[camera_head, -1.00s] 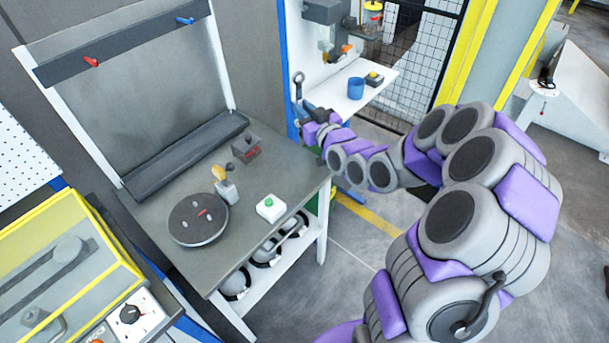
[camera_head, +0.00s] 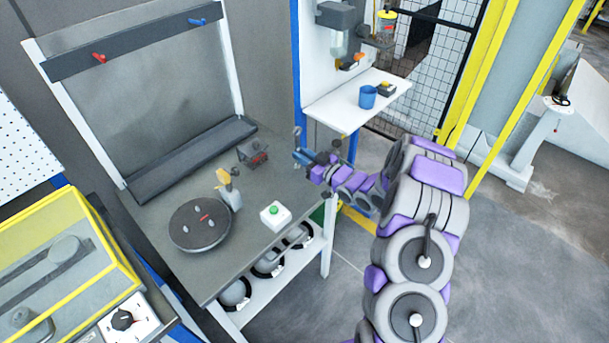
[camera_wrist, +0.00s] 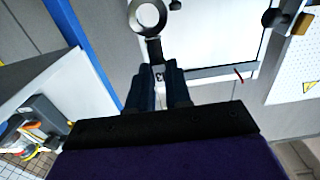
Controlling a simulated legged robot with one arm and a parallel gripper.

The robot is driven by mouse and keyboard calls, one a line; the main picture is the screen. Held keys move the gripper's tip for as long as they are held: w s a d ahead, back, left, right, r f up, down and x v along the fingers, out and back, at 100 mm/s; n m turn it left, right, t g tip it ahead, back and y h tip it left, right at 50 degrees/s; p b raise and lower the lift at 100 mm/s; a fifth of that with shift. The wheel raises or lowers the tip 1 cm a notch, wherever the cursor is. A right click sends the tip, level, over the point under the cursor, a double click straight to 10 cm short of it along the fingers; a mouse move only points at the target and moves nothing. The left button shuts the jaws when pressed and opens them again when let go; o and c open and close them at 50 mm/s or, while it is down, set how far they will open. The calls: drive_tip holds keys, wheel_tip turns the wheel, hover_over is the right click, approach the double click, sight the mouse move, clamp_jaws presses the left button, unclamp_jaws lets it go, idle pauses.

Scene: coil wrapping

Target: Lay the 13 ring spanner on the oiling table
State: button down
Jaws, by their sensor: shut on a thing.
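My gripper (camera_head: 302,157) is shut on the ring spanner (camera_wrist: 149,16). In the wrist view the spanner's round ring end sticks out beyond the two dark fingers (camera_wrist: 158,85). A "3" shows on its shank between the fingers; the rest of the marking and the other end are hidden. In the head view the small ring end (camera_head: 297,131) stands above the fingertips. The spanner is held in the air by the right back edge of a grey table (camera_head: 205,275). That table bears a dark round plate (camera_head: 199,226) and a bottle with a yellow top (camera_head: 230,191).
A green button box (camera_head: 275,215) and a small dark box (camera_head: 252,154) stand on the grey table's right part. A white shelf (camera_head: 350,104) with a blue cup (camera_head: 367,97) lies behind my gripper. A bare strip of tabletop shows between the boxes and the right edge.

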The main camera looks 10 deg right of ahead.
sight(296, 169)
drive_tip(key=f, duration=0.2)
drive_tip(key=f+b, duration=0.1)
drive_tip(key=f, duration=0.3)
drive_tip(key=shift+s+a+f, duration=0.1)
drive_tip(key=shift+a+f, duration=0.05)
drive_tip(key=shift+a, duration=0.1)
drive_tip(key=shift+d+f, duration=0.1)
drive_tip(key=shift+d, duration=0.35)
drive_tip(key=shift+a, duration=0.6)
drive_tip(key=c, duration=1.2)
unclamp_jaws()
drive_tip(key=shift+a, duration=0.4)
drive_tip(key=shift+c, duration=0.2)
drive_tip(key=shift+o, duration=0.9)
drive_tip(key=shift+d, duration=0.45)
drive_tip(key=p+v, duration=0.2)
drive_tip(key=v, duration=0.9)
drive_tip(key=shift+s+d, duration=0.2)
drive_tip(key=shift+s, duration=0.1)
